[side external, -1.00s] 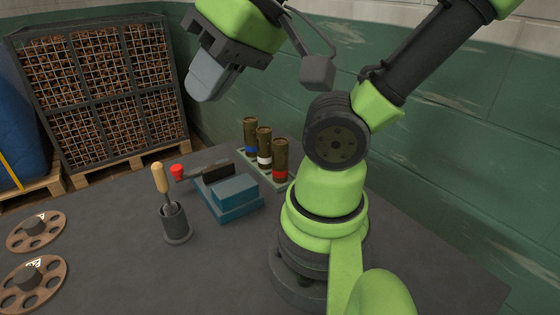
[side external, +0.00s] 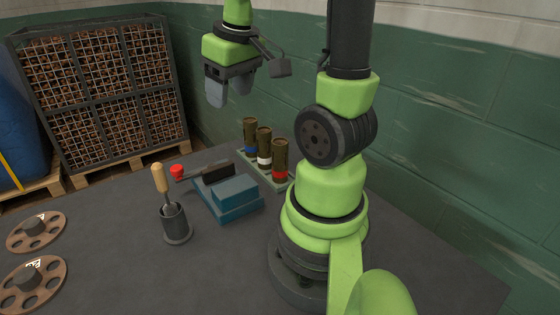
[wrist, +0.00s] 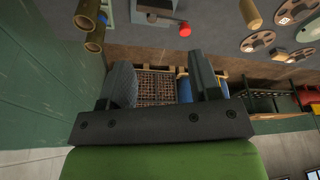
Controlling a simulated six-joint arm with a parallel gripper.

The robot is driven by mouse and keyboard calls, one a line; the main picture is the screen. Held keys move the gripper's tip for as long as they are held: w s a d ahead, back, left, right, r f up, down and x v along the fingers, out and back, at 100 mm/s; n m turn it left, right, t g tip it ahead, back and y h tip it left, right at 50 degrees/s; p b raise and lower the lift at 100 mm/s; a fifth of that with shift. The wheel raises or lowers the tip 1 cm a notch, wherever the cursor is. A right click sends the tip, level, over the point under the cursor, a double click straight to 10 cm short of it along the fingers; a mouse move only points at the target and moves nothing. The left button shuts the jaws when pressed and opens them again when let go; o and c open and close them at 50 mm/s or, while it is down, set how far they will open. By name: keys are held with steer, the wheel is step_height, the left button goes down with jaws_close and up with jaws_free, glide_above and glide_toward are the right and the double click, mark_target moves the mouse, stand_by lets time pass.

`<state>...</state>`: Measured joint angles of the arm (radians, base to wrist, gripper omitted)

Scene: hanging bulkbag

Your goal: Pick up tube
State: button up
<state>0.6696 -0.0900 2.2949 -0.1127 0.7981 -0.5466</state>
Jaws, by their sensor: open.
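Several dark brass tubes stand upright in a pale green rack (side external: 280,184) on the table. One tube has a blue band (side external: 250,134), one a white band (side external: 264,148) and one a red band (side external: 280,160). In the wrist view, tubes (wrist: 88,14) show at the upper left, partly cut off by the frame edge. My gripper (side external: 216,100) points down above and behind the rack, slightly to its left, well clear of the tubes. Its two grey fingers (wrist: 166,84) are apart with nothing between them.
A blue vise-like block (side external: 234,192) with a red-knobbed lever sits in front of the rack. A grey cup (side external: 175,224) holds a wooden-handled tool. Two brown discs (side external: 34,230) lie at the left. A caged crate (side external: 98,90) stands on the floor behind.

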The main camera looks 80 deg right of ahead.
mark_target(279, 151)
steer(key=s+d+f+g+y, duration=0.1)
steer(key=s+d+f+g, duration=0.2)
steer(key=s+d+f, duration=0.45)
steer(key=shift+w+d+f, duration=0.15)
steer(key=shift+d+f, duration=0.2)
steer(key=shift+f, duration=1.4)
steer(key=shift+w+d+f, duration=0.1)
steer(key=shift+d+f, duration=0.2)
steer(key=shift+f, duration=1.45)
steer(key=shift+w+d+f, duration=0.15)
steer(key=shift+d+f, duration=0.2)
steer(key=shift+f, duration=1.4)
steer(key=c, duration=0.9)
